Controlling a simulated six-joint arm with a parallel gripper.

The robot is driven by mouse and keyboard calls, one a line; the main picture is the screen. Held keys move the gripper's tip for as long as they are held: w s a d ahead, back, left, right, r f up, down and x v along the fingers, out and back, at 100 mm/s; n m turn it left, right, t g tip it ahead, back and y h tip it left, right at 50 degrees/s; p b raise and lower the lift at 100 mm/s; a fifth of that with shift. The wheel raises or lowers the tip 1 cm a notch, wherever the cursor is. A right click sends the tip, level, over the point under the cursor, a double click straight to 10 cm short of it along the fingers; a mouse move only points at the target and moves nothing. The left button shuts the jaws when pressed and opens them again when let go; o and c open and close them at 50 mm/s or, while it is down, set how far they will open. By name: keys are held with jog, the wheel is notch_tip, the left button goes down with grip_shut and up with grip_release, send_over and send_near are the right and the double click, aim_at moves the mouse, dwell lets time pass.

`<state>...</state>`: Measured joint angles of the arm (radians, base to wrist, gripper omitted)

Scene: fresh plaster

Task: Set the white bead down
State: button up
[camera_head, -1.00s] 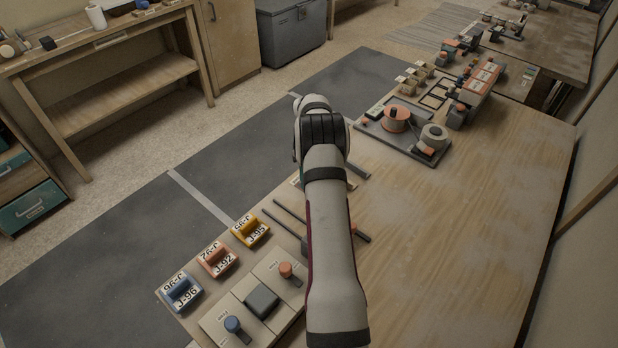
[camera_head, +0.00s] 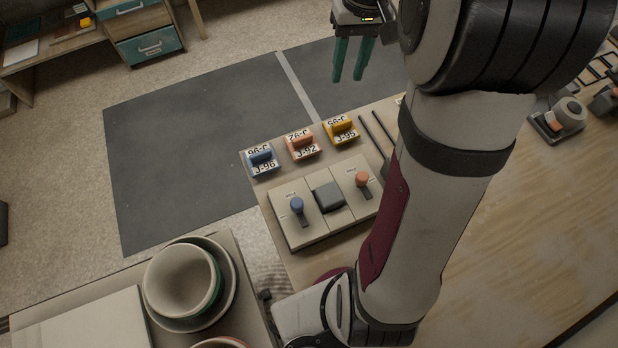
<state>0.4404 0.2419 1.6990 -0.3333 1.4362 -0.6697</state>
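My gripper (camera_head: 348,78) hangs at the top of the view, its two teal fingers pointing down above the far side of the bench. A narrow gap shows between the fingers, and I see nothing in it. I cannot make out a white bead anywhere in the view. My arm hides part of the bench to the right of the gripper.
Blue (camera_head: 262,160), orange (camera_head: 301,146) and yellow (camera_head: 341,131) labelled blocks line the bench edge. Nearer is a panel with a blue knob (camera_head: 297,205) and an orange knob (camera_head: 362,179). Stacked bowls (camera_head: 180,279) stand at lower left. A dark floor mat (camera_head: 180,150) lies beyond.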

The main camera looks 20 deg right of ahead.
jog(key=s+a+f+m+y, duration=0.1)
jog(key=s+a+f+m, duration=0.1)
jog(key=s+a, duration=1.5)
jog(key=s+m, duration=0.1)
jog(key=s, duration=0.3)
jog(key=shift+s+a+f, duration=0.2)
jog(key=shift+a+f, duration=0.2)
